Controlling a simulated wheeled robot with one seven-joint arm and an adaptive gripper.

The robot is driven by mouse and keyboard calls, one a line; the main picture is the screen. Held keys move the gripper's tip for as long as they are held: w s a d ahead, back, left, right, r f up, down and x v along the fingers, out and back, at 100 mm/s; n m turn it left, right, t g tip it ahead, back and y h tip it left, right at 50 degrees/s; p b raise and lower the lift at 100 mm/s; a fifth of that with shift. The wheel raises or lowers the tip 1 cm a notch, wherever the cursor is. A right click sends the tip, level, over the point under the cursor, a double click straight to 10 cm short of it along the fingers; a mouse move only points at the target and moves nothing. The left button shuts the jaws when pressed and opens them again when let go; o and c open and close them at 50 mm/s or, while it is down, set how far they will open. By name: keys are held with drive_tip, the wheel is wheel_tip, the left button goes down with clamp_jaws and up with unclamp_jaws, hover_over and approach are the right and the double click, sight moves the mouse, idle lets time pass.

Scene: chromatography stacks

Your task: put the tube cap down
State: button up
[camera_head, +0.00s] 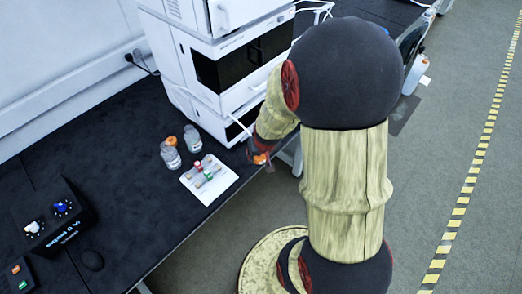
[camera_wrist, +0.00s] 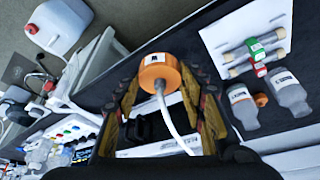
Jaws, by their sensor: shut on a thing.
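The tube cap (camera_wrist: 158,72) is orange and round, with a white tube (camera_wrist: 166,112) running from it toward the wrist camera. My gripper (camera_wrist: 165,88) is shut on this cap, with a finger on each side in the wrist view. In the head view, my gripper (camera_head: 261,159) is at the bench's front edge, right of the white sheet, with orange showing at its end. Two clear bottles (camera_head: 171,157) (camera_head: 193,139) stand on the bench left of it. They also show at the right of the wrist view (camera_wrist: 242,107) (camera_wrist: 290,96).
A second orange cap (camera_wrist: 261,99) shows by the bottles. A white sheet (camera_head: 225,181) carries small coloured fittings (camera_head: 205,172). A white instrument stack (camera_head: 215,95) stands behind my gripper. A black device (camera_head: 52,218) is at the left. Dark bench (camera_head: 130,190) left of the bottles is clear.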

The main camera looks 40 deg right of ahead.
drive_tip(key=w+d+f+b, duration=0.2)
drive_tip(key=w+d+f, duration=0.2)
drive_tip(key=w+d+f+b, duration=0.2)
drive_tip(key=w+d+f, duration=0.3)
drive_tip(key=shift+w+b, duration=0.3)
drive_tip(key=shift+b, duration=0.1)
drive_tip(key=shift+w+d+f, duration=0.15)
drive_tip(key=shift+w+f, duration=0.05)
drive_tip(key=shift+f, duration=0.15)
drive_tip(key=shift+w+d+f+b, duration=0.15)
drive_tip(key=shift+f+b, duration=0.85)
drive_tip(key=shift+f, duration=0.65)
drive_tip(key=shift+f, duration=0.1)
drive_tip(key=o, duration=0.7)
drive_tip(key=shift+f, duration=0.1)
drive_tip(key=o, duration=0.5)
